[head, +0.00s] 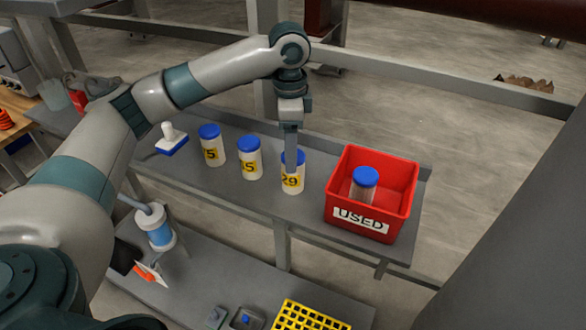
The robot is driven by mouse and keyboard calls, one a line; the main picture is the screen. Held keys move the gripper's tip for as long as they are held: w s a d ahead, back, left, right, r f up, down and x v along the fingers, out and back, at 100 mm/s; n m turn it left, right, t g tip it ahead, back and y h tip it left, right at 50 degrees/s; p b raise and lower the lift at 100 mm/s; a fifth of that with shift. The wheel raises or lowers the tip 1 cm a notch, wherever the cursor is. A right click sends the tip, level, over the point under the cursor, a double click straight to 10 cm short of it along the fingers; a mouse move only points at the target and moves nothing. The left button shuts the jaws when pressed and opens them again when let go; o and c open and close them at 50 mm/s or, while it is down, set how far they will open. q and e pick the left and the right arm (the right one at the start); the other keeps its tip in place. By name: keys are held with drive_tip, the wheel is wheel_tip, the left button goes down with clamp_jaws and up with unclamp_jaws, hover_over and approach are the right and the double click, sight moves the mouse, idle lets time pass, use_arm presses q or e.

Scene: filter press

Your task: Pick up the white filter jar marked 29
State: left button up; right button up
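The filter jar marked 29 (292,184) stands upright on the grey shelf, white with a blue lid and a yellow label. My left gripper (291,163) points straight down over it. The gripper's fingers overlap the lid and the upper jar in the picture and hide part of both. The fingers are seen edge-on, so I cannot tell whether they are open or shut, or whether they touch the jar. My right gripper is not in view.
Two similar jars (249,160) (211,147) with labels ending in 5 stand to the left. A red USED bin (399,214) holding a blue-lidded jar (364,184) stands close on the right. A white and blue tool (171,140) lies at the shelf's left.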

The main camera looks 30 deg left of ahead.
use_arm(q)
drive_tip(key=shift+f, duration=0.2)
drive_tip(key=shift+d+f+p, duration=0.15)
drive_tip(key=shift+f+p, duration=0.3)
drive_tip(key=shift+f, duration=0.15)
drive_tip(key=f+p, duration=0.1)
drive_tip(key=f, duration=0.2)
drive_tip(key=shift+d, duration=0.2)
drive_tip(key=shift+f, duration=0.45)
drive_tip(key=c, duration=1.2)
